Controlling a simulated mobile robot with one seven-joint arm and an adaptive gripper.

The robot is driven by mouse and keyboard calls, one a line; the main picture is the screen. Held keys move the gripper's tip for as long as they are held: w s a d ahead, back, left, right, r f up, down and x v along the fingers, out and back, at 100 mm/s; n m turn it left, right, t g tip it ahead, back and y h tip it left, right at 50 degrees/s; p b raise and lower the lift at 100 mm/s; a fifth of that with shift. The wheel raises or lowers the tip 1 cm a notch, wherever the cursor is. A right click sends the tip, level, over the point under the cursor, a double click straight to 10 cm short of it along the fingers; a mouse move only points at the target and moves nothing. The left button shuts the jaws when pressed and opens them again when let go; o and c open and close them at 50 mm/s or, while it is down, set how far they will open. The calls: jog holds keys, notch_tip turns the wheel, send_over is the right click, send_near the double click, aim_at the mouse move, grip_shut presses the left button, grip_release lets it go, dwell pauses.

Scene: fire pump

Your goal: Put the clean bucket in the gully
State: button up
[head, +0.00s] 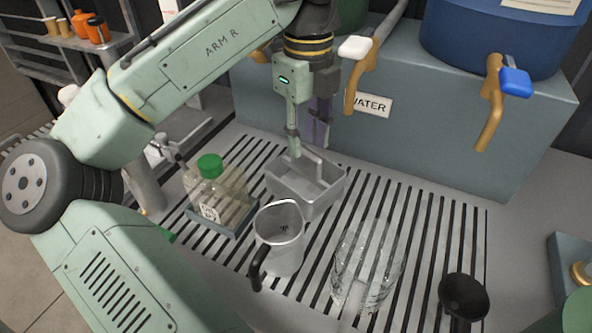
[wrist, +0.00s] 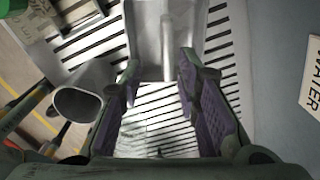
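A grey metal rectangular bucket (head: 322,200) with a bar handle stands on the slatted grating (head: 425,235), the only gully-like surface I can make out. In the wrist view the bucket (wrist: 145,35) lies just beyond my fingertips, and its handle (wrist: 168,60) shows between them. My gripper (head: 307,146) points down over the bucket. Its purple-padded fingers (wrist: 158,80) are apart, with gaps to the handle on both sides. A clear vessel (head: 368,265) also stands on the grating; I cannot tell whether it counts as a bucket.
A metal jug (head: 280,240) with a black handle stands close in front of the bucket. A green-capped bottle (head: 215,190) sits on a small tray at left. A black cup (head: 463,297) is at right. A grey block with taps (head: 430,130) rises behind.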

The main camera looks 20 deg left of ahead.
aim_at(305, 182)
notch_tip(305, 182, down, 5)
jog(key=shift+s+f, duration=0.1)
jog(key=shift+f, duration=0.1)
jog(key=shift+s+d+f+p, duration=0.15)
jog(key=shift+f+p, duration=0.2)
jog(key=shift+f, duration=2.3)
jog(key=shift+c, duration=0.2)
grip_shut()
